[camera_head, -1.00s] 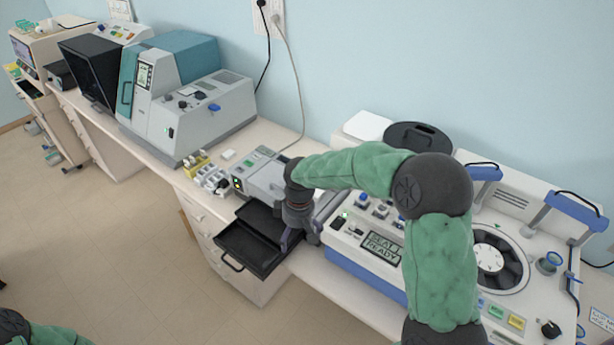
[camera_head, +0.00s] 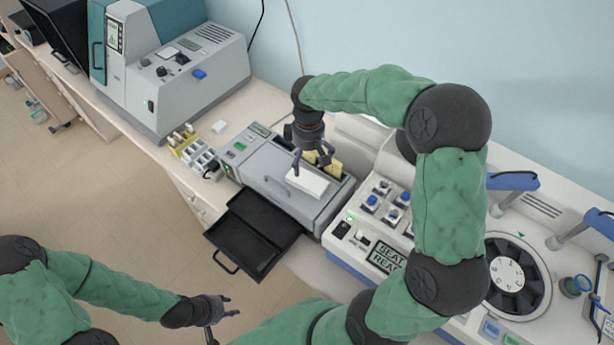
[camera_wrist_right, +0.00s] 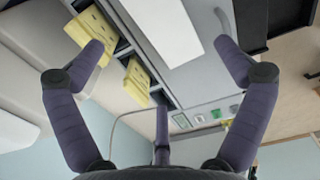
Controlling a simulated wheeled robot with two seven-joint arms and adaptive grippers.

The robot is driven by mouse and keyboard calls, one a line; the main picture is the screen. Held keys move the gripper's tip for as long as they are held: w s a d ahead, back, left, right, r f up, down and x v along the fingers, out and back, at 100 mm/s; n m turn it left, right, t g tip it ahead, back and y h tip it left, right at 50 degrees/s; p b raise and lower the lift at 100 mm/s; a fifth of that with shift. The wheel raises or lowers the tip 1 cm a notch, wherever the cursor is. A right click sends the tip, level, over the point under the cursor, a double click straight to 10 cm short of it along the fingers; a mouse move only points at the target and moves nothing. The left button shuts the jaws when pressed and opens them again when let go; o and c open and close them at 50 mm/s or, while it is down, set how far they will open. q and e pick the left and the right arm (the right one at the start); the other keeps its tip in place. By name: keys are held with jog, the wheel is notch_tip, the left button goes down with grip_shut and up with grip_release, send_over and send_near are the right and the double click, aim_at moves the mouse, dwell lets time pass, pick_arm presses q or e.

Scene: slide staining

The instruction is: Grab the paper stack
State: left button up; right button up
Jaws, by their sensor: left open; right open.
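The paper stack, a white flat block (camera_head: 307,181), lies on top of a grey machine (camera_head: 262,164) in the head view. In the right wrist view the white stack (camera_wrist_right: 165,25) shows at the top, between the spread fingers and partly cut off by the frame edge. My right gripper (camera_head: 312,164) is open just above and behind the stack, and I cannot tell whether a finger touches it. It also shows open in the wrist view (camera_wrist_right: 162,46). My left gripper (camera_head: 224,311) is open and empty, low in front of the bench, away from the stack.
Yellow pieces (camera_head: 336,168) stand in slots beside the stack, near my right fingers. A black drawer tray (camera_head: 252,228) sticks out in front of the machine. A control panel with knobs (camera_head: 381,199) stands close on the right. Small bottles (camera_head: 193,150) stand on the left.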

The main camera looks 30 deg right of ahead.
aim_at(307, 176)
jog(key=f, duration=0.3)
jog(key=shift+w+d, duration=0.2)
jog(key=shift+w, duration=0.05)
jog(key=shift+s+a+f, duration=0.1)
jog(key=shift+a+f, duration=0.05)
jog(key=shift+f, duration=1.15)
jog(key=shift+s+a+f, duration=0.1)
jog(key=shift+f, duration=1.2)
jog(key=c, duration=1.1)
